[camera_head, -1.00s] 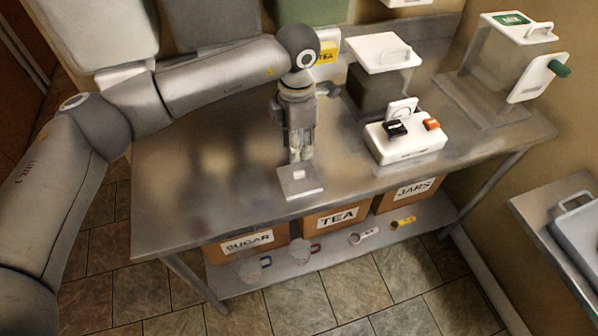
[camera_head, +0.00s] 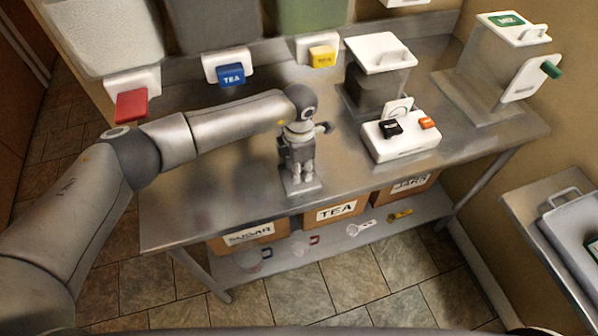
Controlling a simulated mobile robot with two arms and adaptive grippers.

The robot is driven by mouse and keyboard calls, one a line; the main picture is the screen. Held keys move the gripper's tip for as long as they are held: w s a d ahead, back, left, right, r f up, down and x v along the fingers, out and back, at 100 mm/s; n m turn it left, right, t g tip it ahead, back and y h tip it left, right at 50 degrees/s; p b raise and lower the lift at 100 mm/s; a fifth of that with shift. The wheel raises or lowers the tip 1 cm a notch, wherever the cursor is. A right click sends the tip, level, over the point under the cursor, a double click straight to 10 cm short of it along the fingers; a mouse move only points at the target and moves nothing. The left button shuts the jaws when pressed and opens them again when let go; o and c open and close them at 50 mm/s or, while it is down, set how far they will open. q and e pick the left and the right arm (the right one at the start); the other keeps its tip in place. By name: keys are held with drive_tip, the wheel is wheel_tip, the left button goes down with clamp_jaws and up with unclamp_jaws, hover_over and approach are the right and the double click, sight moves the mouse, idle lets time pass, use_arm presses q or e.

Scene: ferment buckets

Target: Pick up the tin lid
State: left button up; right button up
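A small flat square metal plate (camera_head: 314,188), which looks like the tin lid, lies on the steel table near its front edge. My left gripper (camera_head: 301,181) points down over it, with its fingertips at the plate and covering its middle. Two pale fingertips show close together. Whether they are closed on a grip piece of the plate is too small to tell. My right gripper is not in view.
On the steel table (camera_head: 240,180) stand a white box with black and orange knobs (camera_head: 402,140), a dark container with a white handled lid (camera_head: 381,54) and a green-labelled bin (camera_head: 470,75). Dispensers with a red tap (camera_head: 131,105) and blue TEA tap (camera_head: 231,75) hang behind.

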use_arm(q)
clamp_jaws()
drive_tip(key=shift+r, duration=0.1)
